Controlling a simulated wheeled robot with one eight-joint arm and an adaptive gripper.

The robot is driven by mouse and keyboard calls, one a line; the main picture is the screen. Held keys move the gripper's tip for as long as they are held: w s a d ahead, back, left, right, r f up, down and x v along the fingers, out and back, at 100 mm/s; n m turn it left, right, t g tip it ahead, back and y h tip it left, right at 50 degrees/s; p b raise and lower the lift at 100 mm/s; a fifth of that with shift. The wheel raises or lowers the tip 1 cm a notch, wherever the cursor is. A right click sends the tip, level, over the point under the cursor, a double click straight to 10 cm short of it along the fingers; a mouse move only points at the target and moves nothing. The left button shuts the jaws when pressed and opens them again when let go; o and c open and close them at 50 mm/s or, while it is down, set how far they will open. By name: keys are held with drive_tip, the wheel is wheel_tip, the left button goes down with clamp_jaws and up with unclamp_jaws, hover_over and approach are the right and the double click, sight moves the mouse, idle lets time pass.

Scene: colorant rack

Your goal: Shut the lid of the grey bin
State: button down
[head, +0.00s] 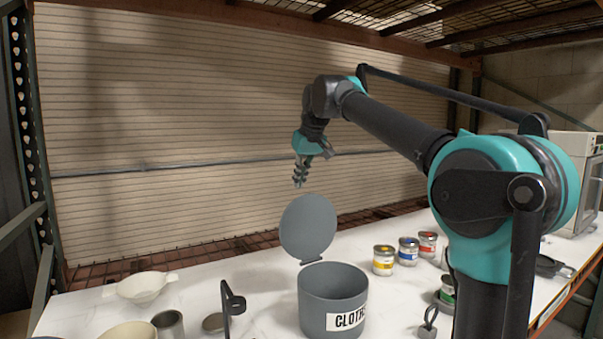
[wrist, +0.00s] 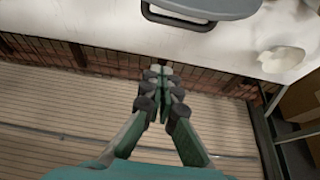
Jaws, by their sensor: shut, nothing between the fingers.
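The grey bin (head: 333,304) stands on the white bench, labelled "CLOTHS" on its front. Its round grey lid (head: 308,227) is open and stands upright at the bin's rear left edge. My gripper (head: 299,183) is above the lid, pointing down, shut and empty. It looks apart from the lid. In the wrist view my gripper (wrist: 158,72) has its fingers together, and the lid (wrist: 207,8) shows partly at the top edge, seen nearly edge-on. The inside of the bin is mostly hidden in the head view.
Paint tins with yellow (head: 384,260), blue (head: 408,251) and red (head: 428,244) labels stand right of the bin. A cream bowl (head: 142,287) and a metal cup (head: 169,324) are at the left. A dark upright bracket (head: 231,302) stands close left of the bin. A slatted wall is behind.

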drive_tip(key=shift+s+d+f, duration=0.15)
drive_tip(key=shift+s+f, duration=0.15)
drive_tip(key=shift+f, duration=0.5)
drive_tip(key=shift+s+d+f, duration=0.2)
drive_tip(key=shift+s+f, duration=0.05)
drive_tip(key=shift+f, duration=0.6)
drive_tip(key=shift+s+d+f, duration=0.15)
drive_tip(key=shift+s+f, duration=0.15)
drive_tip(key=shift+f, duration=0.5)
drive_tip(key=shift+d, duration=0.1)
